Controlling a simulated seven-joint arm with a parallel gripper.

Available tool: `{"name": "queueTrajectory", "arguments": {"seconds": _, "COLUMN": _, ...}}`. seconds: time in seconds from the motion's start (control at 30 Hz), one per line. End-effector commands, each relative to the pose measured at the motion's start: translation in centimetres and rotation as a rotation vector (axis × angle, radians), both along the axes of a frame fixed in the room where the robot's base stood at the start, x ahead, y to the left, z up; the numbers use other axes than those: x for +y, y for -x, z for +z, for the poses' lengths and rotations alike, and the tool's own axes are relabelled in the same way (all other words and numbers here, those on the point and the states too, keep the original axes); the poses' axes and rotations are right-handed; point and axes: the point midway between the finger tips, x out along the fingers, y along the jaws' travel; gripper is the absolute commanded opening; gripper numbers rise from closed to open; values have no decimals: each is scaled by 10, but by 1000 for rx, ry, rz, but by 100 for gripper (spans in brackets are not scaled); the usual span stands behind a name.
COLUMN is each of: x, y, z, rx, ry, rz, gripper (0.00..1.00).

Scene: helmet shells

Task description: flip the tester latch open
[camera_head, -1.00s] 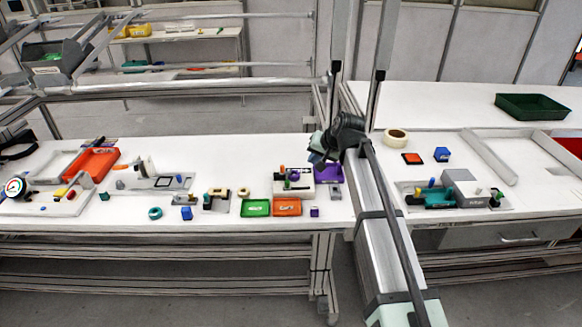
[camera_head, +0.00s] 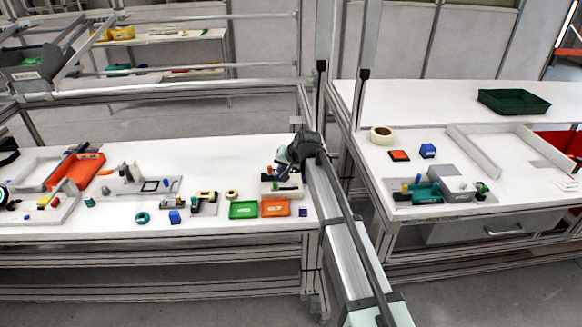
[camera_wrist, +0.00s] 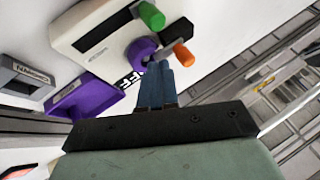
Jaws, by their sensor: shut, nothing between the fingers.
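The tester is a white box (camera_wrist: 100,30) with a dark slot, a green-tipped lever (camera_wrist: 151,15), an orange-tipped lever (camera_wrist: 183,55) on a grey stem and a purple round part (camera_wrist: 141,50). Which lever is the latch I cannot tell. In the head view, the tester (camera_head: 268,188) stands on the left bench, partly hidden by my arm. My gripper (camera_wrist: 158,70) has its blue fingers together and empty. Their tips appear just beside the purple part and the orange-tipped lever; contact is unclear. The head view shows my gripper (camera_head: 281,172) over the tester.
A purple tray (camera_wrist: 85,97) and a grey lettered holder (camera_wrist: 28,77) lie near the tester. A gap separates the right bench (camera_head: 360,185).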

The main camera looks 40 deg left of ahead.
Motion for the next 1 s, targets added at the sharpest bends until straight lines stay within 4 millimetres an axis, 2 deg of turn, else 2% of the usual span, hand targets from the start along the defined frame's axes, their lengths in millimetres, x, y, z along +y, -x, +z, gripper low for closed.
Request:
{"name": "queueTrajectory", "arguments": {"seconds": 0.2, "x": 12, "y": 6, "z": 0, "rx": -2, "ry": 1, "rz": 1, "gripper": 0}}
{"name": "queueTrajectory", "arguments": {"seconds": 0.63, "x": 14, "y": 8, "z": 0, "rx": 0, "ry": 1, "rz": 1, "gripper": 0}}
{"name": "queueTrajectory", "arguments": {"seconds": 0.87, "x": 32, "y": 26, "z": 0, "rx": 1, "ry": 1, "rz": 3, "gripper": 0}}
{"name": "queueTrajectory", "arguments": {"seconds": 1.0, "x": 33, "y": 27, "z": 0, "rx": 1, "ry": 0, "rz": 0, "gripper": 0}}
